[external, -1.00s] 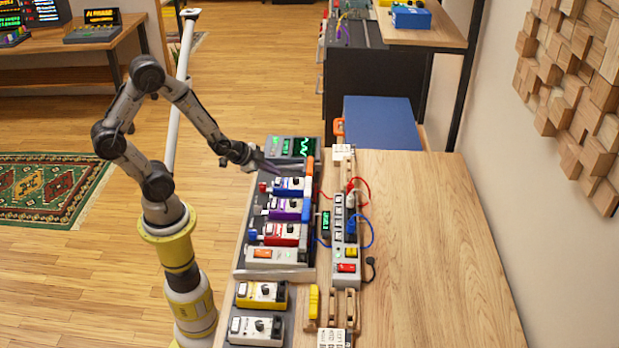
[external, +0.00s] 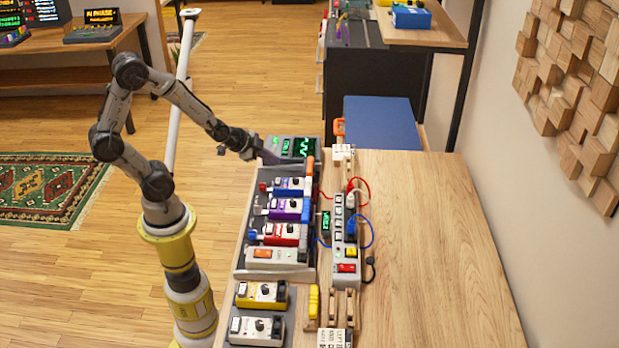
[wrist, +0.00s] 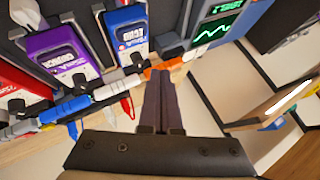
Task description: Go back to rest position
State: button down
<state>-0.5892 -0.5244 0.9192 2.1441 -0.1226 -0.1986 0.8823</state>
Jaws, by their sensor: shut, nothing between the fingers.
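My gripper (external: 268,158) is at the far end of the pedalboard, just left of the green-screen device (external: 297,147). In the wrist view its two dark fingers (wrist: 163,88) are pressed together with nothing between them. The fingers lie below the green waveform screen (wrist: 215,33), beside the orange end of a cable or strip (wrist: 165,68). I cannot tell from the pictures whether they touch anything.
The pedalboard (external: 240,262) holds blue, purple and red pedals in a row. Yellow (external: 262,294) and white (external: 256,328) pedals stand nearer. A power strip with red and blue wires (external: 347,235) runs to the right. The table's right side (external: 430,240) is clear.

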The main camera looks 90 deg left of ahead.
jog(key=w+d+r+m+t+h, duration=0.3)
jog(key=w+d+r, duration=0.1)
jog(key=d+r, duration=0.9)
jog(key=s+d+r+n+g+h, duration=0.1)
jog(key=s+d+r+h, duration=0.15)
jog(key=s+d, duration=0.55)
jog(key=s+a+f+n+g, duration=0.1)
jog(key=s+f+n+g, duration=0.1)
jog(key=s, duration=0.6)
jog(key=shift+s+f+n+g, duration=0.3)
jog(key=shift+f+n+g, duration=0.05)
jog(key=shift+n+g, duration=0.55)
